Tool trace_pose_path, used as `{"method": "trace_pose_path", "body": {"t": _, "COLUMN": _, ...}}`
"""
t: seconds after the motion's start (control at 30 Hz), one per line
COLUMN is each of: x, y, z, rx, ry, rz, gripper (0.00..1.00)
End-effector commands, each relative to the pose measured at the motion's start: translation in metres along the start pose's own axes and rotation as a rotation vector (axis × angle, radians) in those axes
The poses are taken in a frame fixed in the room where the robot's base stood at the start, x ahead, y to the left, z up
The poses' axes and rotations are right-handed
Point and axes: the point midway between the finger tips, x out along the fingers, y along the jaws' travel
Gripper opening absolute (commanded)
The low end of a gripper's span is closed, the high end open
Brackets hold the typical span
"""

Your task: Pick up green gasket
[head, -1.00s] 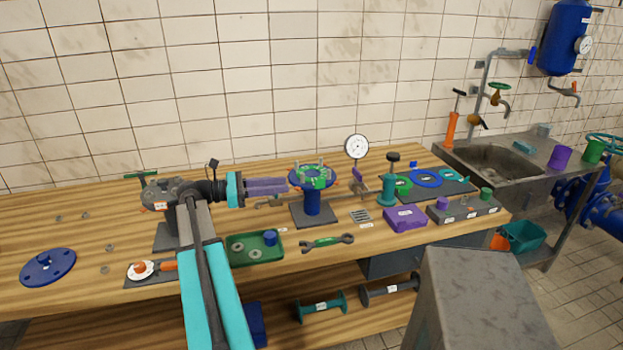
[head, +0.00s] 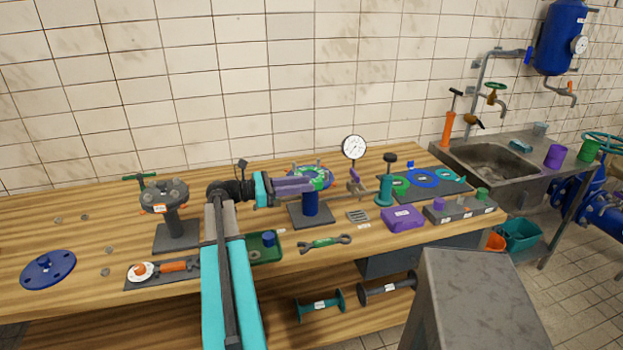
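A green ring lies on top of the blue flange stand (head: 311,204) in the middle of the bench, with upright studs around it. I cannot tell by looks alone which one is the gasket. My gripper (head: 311,185), with purple fingers, reaches right from my arm and overlaps the left side of the stand's top in the picture. It hides part of the ring there. Whether the fingers touch it, and the gap between them, cannot be made out.
A dial gauge (head: 354,147) stands behind and right of the flange stand. A grey flange stand (head: 165,196) is at the left. A green tray (head: 268,253), a wrench (head: 325,243) and a purple box (head: 403,219) lie toward the front.

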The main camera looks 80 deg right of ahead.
Motion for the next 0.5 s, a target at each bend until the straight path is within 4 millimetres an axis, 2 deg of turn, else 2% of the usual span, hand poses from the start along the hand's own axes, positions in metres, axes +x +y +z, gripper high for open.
{"method": "trace_pose_path", "body": {"t": 0.27, "x": 0.002, "y": 0.000, "z": 0.001, "rx": -0.001, "ry": 0.000, "rz": 0.000, "gripper": 0.27}}
{"method": "trace_pose_path", "body": {"t": 0.5, "x": 0.025, "y": 0.001, "z": 0.002, "rx": -0.003, "ry": 0.000, "rz": -0.001, "gripper": 0.27}}
